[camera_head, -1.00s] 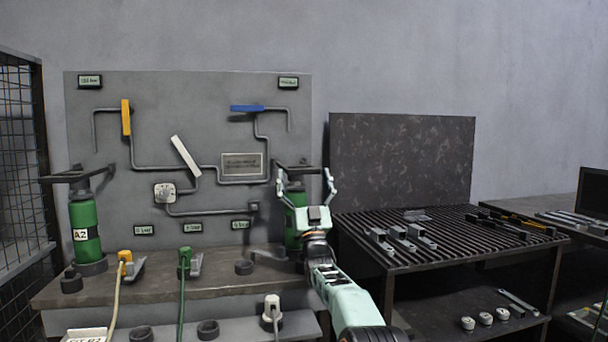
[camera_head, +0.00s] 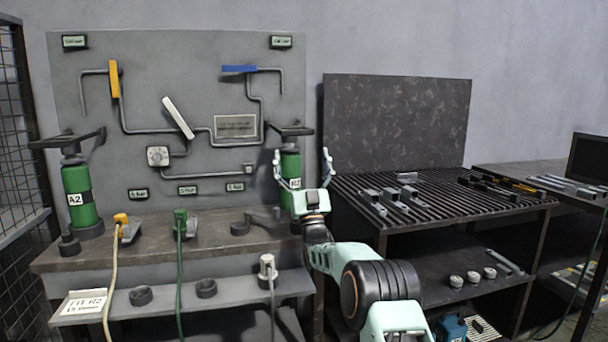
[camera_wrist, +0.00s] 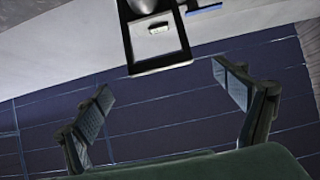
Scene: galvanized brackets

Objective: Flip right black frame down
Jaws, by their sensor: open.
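The right black frame (camera_head: 290,131) sits level at the top of the right green cylinder (camera_head: 290,166), in front of the grey panel. My gripper (camera_head: 302,156) is open and empty, its two fingers pointing up in front of the cylinder and just below the frame, apart from it as far as I can tell. The fingers partly cover the cylinder. In the wrist view my gripper (camera_wrist: 163,90) is spread wide with nothing between the fingertips. A dark frame-like part (camera_wrist: 160,62) hangs at the top centre there; I cannot tell for certain what it is.
The left green cylinder (camera_head: 82,195), marked A2, bears a similar black frame (camera_head: 68,141). Yellow and green plugs with hoses (camera_head: 181,217) stand on the bench (camera_head: 180,245). A slatted table (camera_head: 450,205) with metal brackets is to the right. A wire cage (camera_head: 25,130) borders the left.

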